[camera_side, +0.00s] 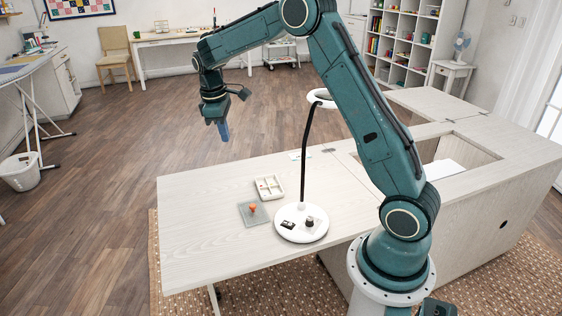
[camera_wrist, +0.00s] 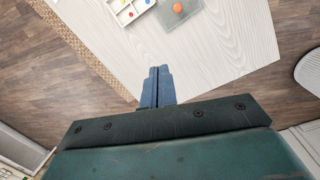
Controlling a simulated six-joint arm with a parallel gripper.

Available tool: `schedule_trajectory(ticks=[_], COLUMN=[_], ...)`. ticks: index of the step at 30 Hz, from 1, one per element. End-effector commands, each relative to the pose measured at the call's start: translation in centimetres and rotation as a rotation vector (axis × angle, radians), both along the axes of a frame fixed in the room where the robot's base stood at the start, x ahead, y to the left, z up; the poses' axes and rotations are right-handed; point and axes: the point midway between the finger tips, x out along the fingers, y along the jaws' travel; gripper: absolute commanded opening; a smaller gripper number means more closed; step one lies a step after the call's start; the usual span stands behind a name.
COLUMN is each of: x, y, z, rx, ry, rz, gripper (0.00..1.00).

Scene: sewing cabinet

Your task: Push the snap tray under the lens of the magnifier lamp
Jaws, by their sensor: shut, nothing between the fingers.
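The snap tray (camera_side: 269,184) is a small white compartment tray lying on the pale tabletop, behind the lamp's base. Part of it, with small coloured bits inside, shows at the top edge of the wrist view (camera_wrist: 109,8). The magnifier lamp has a round white base (camera_side: 290,235), a dark upright neck (camera_side: 305,150) and a white ring lens (camera_side: 319,97) at the top, partly hidden by my arm. My gripper (camera_side: 225,133) is shut and empty, high in the air and pointing down, apart from the tray. Its blue fingers are together in the wrist view (camera_wrist: 158,83).
A grey square mat (camera_side: 246,220) with an orange object (camera_side: 253,208) lies next to the tray. Small dark items sit on the lamp's base. The table's left part (camera_side: 195,235) is clear. A cabinet opening (camera_side: 470,148) is at the right.

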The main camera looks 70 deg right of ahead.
Motion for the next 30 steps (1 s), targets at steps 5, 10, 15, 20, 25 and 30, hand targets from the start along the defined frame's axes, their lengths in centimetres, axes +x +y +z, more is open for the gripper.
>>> schedule_trajectory(ticks=[5, 10, 15, 20, 25, 30], x=[1.7, 2.7, 3.2, 3.3, 3.3, 3.2], y=[-2.1, -3.9, -5.2, -5.8, -5.9, -5.9], z=[-4.4, -8.6, -11.8, -13.3, -13.5, -13.8], rx=[0.009, 0.021, 0.033, 0.039, 0.040, 0.040], ry=[0.068, 0.123, 0.164, 0.182, 0.185, 0.186], rz=[0.033, 0.067, 0.091, 0.104, 0.107, 0.107], gripper=[0.00, 0.00, 0.00, 0.00, 0.00, 0.00])
